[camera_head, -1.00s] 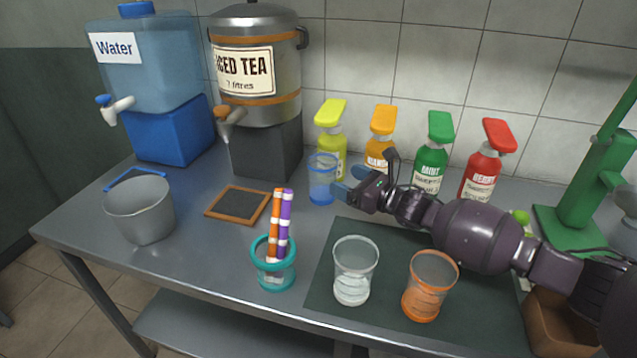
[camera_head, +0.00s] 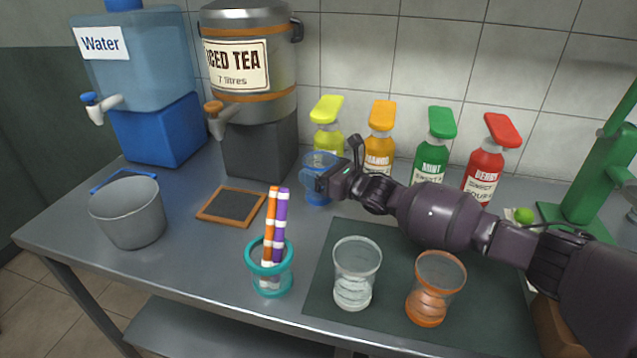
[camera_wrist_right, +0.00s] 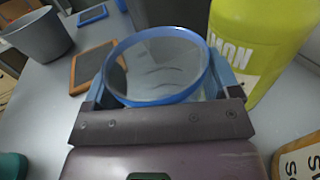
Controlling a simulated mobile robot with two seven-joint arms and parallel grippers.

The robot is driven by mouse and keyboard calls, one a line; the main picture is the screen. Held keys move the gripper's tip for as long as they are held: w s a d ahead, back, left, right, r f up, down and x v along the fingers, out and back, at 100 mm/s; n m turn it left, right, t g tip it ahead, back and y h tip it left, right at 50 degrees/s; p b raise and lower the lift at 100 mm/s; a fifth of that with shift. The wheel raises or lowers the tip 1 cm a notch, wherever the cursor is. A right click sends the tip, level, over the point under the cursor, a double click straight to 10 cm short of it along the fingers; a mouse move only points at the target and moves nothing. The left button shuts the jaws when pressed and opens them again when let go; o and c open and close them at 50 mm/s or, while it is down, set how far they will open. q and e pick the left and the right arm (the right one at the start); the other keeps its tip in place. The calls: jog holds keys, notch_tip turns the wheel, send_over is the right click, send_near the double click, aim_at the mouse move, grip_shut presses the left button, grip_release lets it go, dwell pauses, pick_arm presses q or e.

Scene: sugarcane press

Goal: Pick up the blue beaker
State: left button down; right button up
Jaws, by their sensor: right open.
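The blue beaker (camera_head: 317,194) is a clear cup with a blue rim and base, upright on the table in front of the yellow bottle. My right gripper (camera_head: 322,178) is at the beaker from the right, at its upper half. In the right wrist view, the beaker's blue rim (camera_wrist_right: 157,66) lies between the two open blue-grey fingers (camera_wrist_right: 160,82), one on each side. Whether the fingers touch the beaker cannot be told. My left gripper is not in view.
A yellow bottle (camera_head: 327,140) stands close behind the beaker. A teal cup (camera_head: 270,278) of straws, a clear beaker (camera_head: 355,272) and an orange beaker (camera_head: 434,288) stand in front. A slate (camera_head: 231,206) lies left; an iced tea dispenser (camera_head: 248,60) stands behind it.

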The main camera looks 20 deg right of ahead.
jog(key=c, duration=0.7)
jog(key=shift+o, duration=0.2)
jog(key=shift+r, duration=0.1)
